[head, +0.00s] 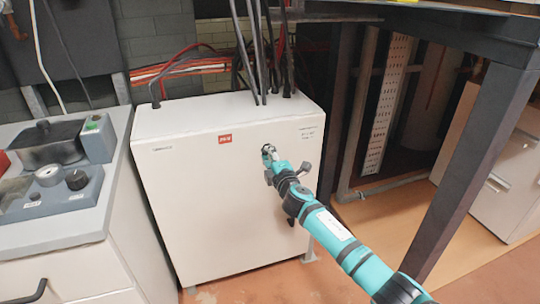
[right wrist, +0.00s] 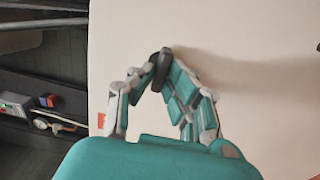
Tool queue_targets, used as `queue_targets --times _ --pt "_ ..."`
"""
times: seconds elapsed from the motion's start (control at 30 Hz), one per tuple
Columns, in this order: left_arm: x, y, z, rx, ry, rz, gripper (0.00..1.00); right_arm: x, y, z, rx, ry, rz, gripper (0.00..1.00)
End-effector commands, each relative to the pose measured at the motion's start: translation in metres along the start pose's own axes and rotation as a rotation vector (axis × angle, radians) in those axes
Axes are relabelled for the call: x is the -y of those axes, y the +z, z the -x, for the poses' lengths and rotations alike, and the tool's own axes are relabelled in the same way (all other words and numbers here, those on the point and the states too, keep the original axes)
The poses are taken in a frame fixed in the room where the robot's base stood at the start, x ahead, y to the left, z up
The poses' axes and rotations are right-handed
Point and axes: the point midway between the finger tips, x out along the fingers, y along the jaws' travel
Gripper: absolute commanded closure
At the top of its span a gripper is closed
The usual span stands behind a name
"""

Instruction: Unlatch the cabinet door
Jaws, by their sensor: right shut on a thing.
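The white cabinet (head: 222,190) stands on the floor in the middle of the head view, its front door closed as far as I can see. My right gripper (head: 268,153) is at the upper right part of the door front. In the right wrist view, my right gripper (right wrist: 160,72) is shut on a small dark latch (right wrist: 161,62) on the pale door face. The fingers partly hide the latch, and its turn angle is hard to tell. I cannot make out my left gripper in the head view.
A grey bench (head: 60,230) with a blue-grey device (head: 55,190) stands close at the left. Dark hoses (head: 255,50) rise from the cabinet top. A dark metal frame leg (head: 480,160) stands at the right. The floor before the cabinet is clear.

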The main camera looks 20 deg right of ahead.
Motion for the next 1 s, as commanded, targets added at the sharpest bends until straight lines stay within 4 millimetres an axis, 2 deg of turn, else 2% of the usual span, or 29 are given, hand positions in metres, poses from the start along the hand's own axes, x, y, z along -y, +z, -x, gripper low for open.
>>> queue_targets --times 0.17,0.2,0.37,0.73,0.87,1.0 --pt "0.0 0.0 0.0 0.0 0.0 0.0 1.0 0.001 0.0 0.0 -0.001 -0.001 0.006 1.0" --pt "0.0 0.0 0.0 0.0 0.0 0.0 1.0 0.001 0.0 0.0 -0.001 -0.001 0.006 0.84" --pt "0.0 0.0 0.0 0.0 0.0 0.0 1.0 0.001 0.0 0.0 -0.001 -0.001 0.004 0.64" --pt "0.0 -0.002 0.001 -0.002 0.0 0.002 1.0 0.0 0.0 0.006 0.0 0.001 0.003 0.64" --pt "0.0 -0.001 0.0 -0.002 0.0 0.001 1.0 0.001 0.001 0.022 0.0 0.0 0.005 0.64" --pt "0.0 -0.001 0.0 -0.001 0.0 0.001 1.0 0.002 0.0 0.049 -0.002 -0.001 0.004 0.64"
